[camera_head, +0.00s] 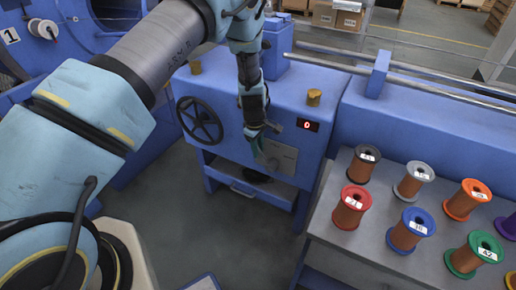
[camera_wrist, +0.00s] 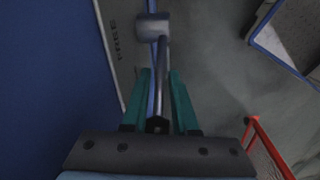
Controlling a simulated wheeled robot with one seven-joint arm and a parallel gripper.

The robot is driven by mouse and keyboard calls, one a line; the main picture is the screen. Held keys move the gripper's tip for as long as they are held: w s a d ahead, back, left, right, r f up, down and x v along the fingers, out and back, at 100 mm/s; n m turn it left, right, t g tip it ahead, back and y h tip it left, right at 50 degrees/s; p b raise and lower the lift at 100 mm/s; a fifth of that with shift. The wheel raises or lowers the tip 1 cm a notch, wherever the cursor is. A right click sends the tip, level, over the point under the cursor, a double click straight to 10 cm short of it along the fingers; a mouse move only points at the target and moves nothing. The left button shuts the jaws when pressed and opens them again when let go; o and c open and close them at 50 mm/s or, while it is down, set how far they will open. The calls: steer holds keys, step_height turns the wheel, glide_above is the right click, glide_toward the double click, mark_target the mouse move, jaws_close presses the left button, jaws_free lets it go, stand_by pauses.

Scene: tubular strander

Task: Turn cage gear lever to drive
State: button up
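The cage gear lever (camera_wrist: 162,52) shows in the wrist view as a thin grey metal rod with a thick cylindrical end (camera_wrist: 153,27). My gripper (camera_wrist: 160,75) has its two teal fingers on either side of the rod, with small gaps visible. A grey lever plate (camera_wrist: 114,40) beside it carries sideways lettering that looks like "FREE". In the head view my gripper (camera_head: 261,148) is low at the front of the blue gearbox housing (camera_head: 235,120), by the metal lever plate (camera_head: 283,158). The lever itself is mostly hidden there by my gripper.
A grey table (camera_head: 345,245) with several coloured spools stands to the right. Bare floor (camera_head: 230,225) lies in front of the housing.

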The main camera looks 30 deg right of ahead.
jaws_close()
stand_by(1.5)
